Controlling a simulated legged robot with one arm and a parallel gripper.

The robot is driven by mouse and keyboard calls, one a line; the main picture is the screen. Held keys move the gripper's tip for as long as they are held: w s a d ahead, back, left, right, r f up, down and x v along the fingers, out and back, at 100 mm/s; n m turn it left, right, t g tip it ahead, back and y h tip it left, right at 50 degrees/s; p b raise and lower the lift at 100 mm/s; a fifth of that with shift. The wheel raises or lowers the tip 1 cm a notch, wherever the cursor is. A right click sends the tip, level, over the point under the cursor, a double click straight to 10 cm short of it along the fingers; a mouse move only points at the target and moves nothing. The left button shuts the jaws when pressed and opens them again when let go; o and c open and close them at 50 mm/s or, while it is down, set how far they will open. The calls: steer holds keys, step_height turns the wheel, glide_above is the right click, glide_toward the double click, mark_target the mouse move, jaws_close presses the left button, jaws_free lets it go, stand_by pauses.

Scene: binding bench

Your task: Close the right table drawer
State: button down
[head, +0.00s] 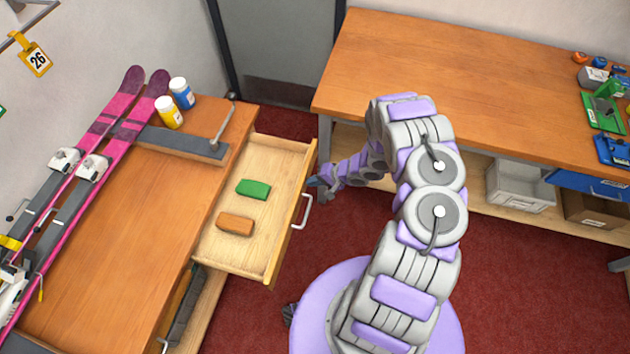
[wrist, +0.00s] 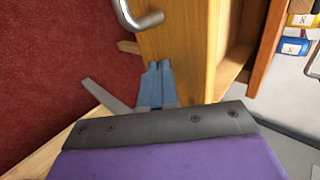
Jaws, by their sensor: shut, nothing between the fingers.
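The table drawer (head: 212,246) is pulled out from the left workbench, and its inside is open to view. A green block (head: 253,188) and an orange block (head: 235,224) lie in it. The drawer's silver handle (head: 303,212) is on its front panel, and the handle also shows at the top of the wrist view (wrist: 137,18). My gripper (head: 314,182) is shut and empty, close to the drawer front near its far end. In the wrist view the blue fingertips (wrist: 157,68) lie over the wooden front panel (wrist: 182,45), beside the handle; I cannot tell whether they touch the panel.
The left bench (head: 110,250) bears pink skis (head: 95,210), a yellow bottle (head: 169,113) and a blue bottle (head: 182,94). A second bench (head: 430,75) stands behind my arm, with a grey bin (head: 520,187) below. Red floor lies between the benches.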

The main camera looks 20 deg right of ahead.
steer(key=w+a, duration=0.5)
steer(key=a, duration=0.2)
steer(key=w+a+p, duration=0.1)
steer(key=w+a, duration=0.4)
steer(key=a, duration=0.2)
steer(key=w+a, duration=0.5)
steer(key=a, duration=0.2)
steer(key=shift+w+a+f+p, duration=0.1)
steer(key=shift+w+a+p, duration=0.15)
steer(key=shift+a+p, duration=0.1)
steer(key=shift+w+a, duration=0.15)
steer(key=shift+a, duration=0.2)
steer(key=shift+w+d+r, duration=0.15)
steer(key=shift+d+r, duration=0.1)
steer(key=shift+d, duration=0.05)
steer(key=shift+a, duration=0.1)
